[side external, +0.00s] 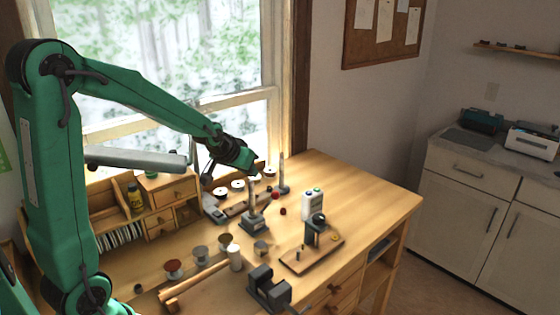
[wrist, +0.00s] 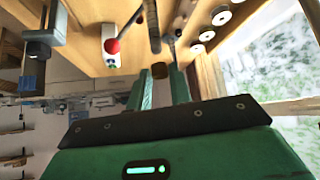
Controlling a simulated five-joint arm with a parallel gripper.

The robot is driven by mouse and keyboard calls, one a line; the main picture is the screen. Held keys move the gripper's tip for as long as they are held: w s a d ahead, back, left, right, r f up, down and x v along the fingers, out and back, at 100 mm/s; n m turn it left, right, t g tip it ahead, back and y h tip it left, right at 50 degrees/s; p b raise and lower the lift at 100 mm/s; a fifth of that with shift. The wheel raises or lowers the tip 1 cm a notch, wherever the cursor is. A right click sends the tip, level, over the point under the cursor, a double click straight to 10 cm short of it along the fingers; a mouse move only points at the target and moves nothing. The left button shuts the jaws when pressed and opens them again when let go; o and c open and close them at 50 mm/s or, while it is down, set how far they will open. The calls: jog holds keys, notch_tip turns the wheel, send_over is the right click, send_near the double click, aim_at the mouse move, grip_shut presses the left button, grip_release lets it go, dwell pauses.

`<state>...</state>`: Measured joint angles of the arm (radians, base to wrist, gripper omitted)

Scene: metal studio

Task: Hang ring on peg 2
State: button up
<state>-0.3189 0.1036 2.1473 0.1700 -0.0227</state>
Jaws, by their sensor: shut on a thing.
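My gripper (side external: 251,174) is above the back half of the wooden bench, beside the upper end of a grey upright post (side external: 256,193) on a dark base. In the wrist view my gripper (wrist: 161,78) is shut on a small brown piece, taken as the ring (wrist: 160,70), held at the fingertips. Its hole is not visible. Another upright post (side external: 282,170) stands farther back right; two dark rods show ahead of the gripper in the wrist view, the nearer-centre one a post (wrist: 153,25). No number is readable, so I cannot tell which is peg 2.
Several white discs (side external: 238,185) line the back by the window. The bench's right end (side external: 375,195) is clear.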

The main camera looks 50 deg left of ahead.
jog(key=shift+r, duration=0.1)
dwell(0.3)
notch_tip(320, 180, up, 17)
jog(key=y, duration=0.1)
send_over(245, 200)
jog(key=s, duration=0.2)
jog(key=f, duration=2.7)
jog(key=shift+w+d, duration=0.2)
jog(key=shift+f, duration=0.1)
jog(key=shift+f, duration=2.25)
jog(key=shift+d, duration=0.1)
jog(key=shift+f, duration=1.05)
jog(key=o, duration=1)
jog(key=shift+c, duration=0.2)
